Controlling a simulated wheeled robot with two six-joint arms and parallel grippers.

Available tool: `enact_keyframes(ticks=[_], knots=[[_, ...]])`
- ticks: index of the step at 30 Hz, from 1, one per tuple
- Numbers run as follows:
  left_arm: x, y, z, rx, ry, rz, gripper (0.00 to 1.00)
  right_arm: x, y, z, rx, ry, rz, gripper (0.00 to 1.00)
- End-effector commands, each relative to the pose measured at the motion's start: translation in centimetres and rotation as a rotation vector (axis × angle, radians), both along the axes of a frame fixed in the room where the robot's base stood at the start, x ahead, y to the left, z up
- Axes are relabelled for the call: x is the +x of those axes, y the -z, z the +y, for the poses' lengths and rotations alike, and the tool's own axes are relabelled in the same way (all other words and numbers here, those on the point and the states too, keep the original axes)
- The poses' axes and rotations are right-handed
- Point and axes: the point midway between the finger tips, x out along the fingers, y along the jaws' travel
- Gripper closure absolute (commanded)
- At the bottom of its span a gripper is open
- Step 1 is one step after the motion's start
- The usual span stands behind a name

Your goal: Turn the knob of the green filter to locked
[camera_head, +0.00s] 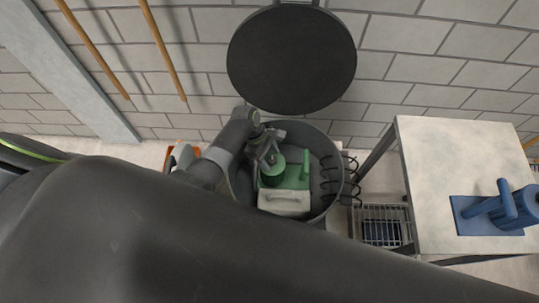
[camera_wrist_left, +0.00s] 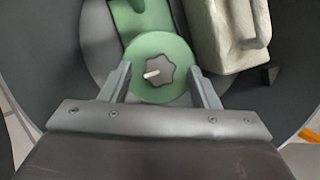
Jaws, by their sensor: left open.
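The green filter (camera_head: 292,177) stands inside a round dark tub (camera_head: 330,200), with a round green top and an upright green post. In the left wrist view its round green top (camera_wrist_left: 148,50) carries a dark lobed knob (camera_wrist_left: 163,75) with a white pointer mark that points left and slightly down. My left gripper (camera_head: 268,150) reaches into the tub at the filter's round top. In the left wrist view the left gripper (camera_wrist_left: 162,82) is open, its fingers on either side of the round top, with the knob between them. I cannot tell whether the fingers touch it. My right gripper is not in view.
A pale block-like container (camera_head: 285,203) lies beside the filter in the tub. A round dark lid (camera_head: 291,60) stands raised behind the tub. Black coils (camera_head: 338,175) line the tub's right side. A pale table (camera_head: 462,170) at the right bears a blue device (camera_head: 500,211).

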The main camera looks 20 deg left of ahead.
Motion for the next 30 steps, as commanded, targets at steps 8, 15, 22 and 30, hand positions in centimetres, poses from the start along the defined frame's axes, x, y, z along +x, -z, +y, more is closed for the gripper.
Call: enact_keyframes(ticks=[8,15,22,30], knots=[[0.02,-0.04,0.01,0.000,0.000,0.000,0.75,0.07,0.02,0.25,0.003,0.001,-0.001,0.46],[0.03,-0.05,0.03,0.000,0.003,0.000,0.89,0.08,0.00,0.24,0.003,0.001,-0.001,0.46],[0.17,-0.14,0.02,0.000,0.060,-0.001,0.89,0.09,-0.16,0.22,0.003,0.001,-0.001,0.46],[0.39,-0.16,-0.06,0.000,0.245,0.000,0.89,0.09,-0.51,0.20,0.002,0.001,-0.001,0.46]])
